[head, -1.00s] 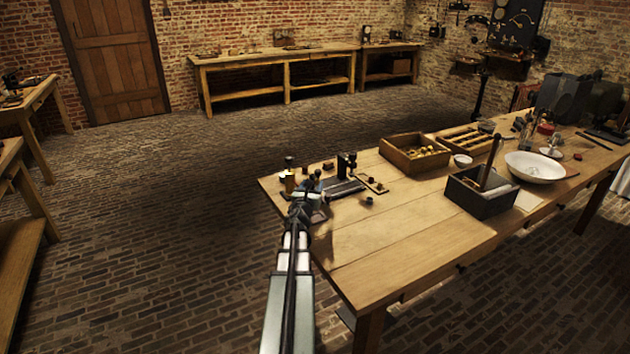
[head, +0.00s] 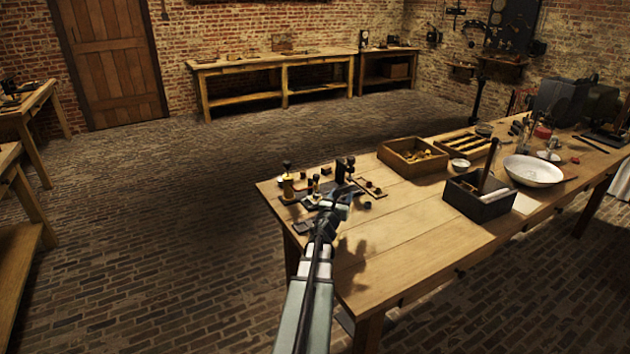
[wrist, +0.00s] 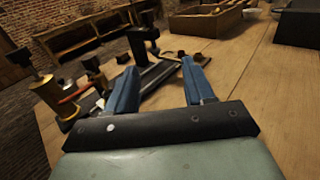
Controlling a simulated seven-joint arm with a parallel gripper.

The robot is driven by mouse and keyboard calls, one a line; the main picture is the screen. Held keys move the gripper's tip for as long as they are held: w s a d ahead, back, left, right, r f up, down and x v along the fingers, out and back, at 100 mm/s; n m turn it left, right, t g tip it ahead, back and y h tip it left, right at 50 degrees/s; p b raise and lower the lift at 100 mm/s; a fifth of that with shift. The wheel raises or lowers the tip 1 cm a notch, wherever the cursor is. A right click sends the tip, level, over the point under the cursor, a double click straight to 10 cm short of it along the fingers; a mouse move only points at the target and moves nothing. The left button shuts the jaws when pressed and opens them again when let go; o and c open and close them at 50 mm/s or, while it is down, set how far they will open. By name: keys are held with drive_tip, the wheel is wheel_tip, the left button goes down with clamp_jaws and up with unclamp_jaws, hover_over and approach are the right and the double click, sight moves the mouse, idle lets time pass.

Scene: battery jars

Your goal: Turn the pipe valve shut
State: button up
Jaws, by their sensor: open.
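My gripper (head: 343,194) is open over the near left end of the wooden workbench. In the wrist view its two blue fingers (wrist: 160,70) are apart, with nothing held between them. Beyond and between them lies a dark base plate (wrist: 163,76) with an upright black post (wrist: 141,44). To the left of the fingers stands a brass cylinder with a black knob (wrist: 58,98); it also shows in the head view (head: 288,188). Smaller dark-topped fittings (wrist: 93,72) stand beside it, one partly behind the left finger. I cannot tell which of these is the pipe valve.
A small wooden board (head: 370,188) and a dark round piece (head: 367,205) lie close to my gripper. Farther right are a wooden box (head: 413,172), a black box (head: 466,203) and a white bowl (head: 533,171). The bench's near middle is bare.

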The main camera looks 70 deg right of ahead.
sight(318, 178)
drive_tip(key=s+d+f+m+y, duration=0.1)
drive_tip(key=s+d, duration=0.2)
drive_tip(key=s, duration=0.4)
drive_tip(key=s+d+f+m+y, duration=0.1)
drive_tip(key=s+d+f, duration=0.1)
drive_tip(key=s+d, duration=0.35)
drive_tip(key=w+n+t, duration=0.1)
drive_tip(key=w+t, duration=0.1)
drive_tip(key=w+a+n+t, duration=0.1)
drive_tip(key=w+n+t, duration=0.1)
drive_tip(key=t, duration=0.1)
drive_tip(key=w+n+t+y, duration=0.1)
drive_tip(key=w+t, duration=0.1)
drive_tip(key=w, duration=0.1)
drive_tip(key=shift+a+t, duration=0.15)
drive_tip(key=shift+t, duration=0.25)
drive_tip(key=w+a+r+n+t+y, duration=0.3)
drive_tip(key=w+a+n+t, duration=0.2)
drive_tip(key=w+n+t, duration=0.25)
drive_tip(key=shift+n+g, duration=0.25)
drive_tip(key=shift+n, duration=0.3)
drive_tip(key=x, duration=1.3)
drive_tip(key=shift+w+d+f, duration=0.2)
drive_tip(key=shift+w+d, duration=0.05)
drive_tip(key=shift+d, duration=0.05)
drive_tip(key=shift+c, duration=0.5)
drive_tip(key=c, duration=0.8)
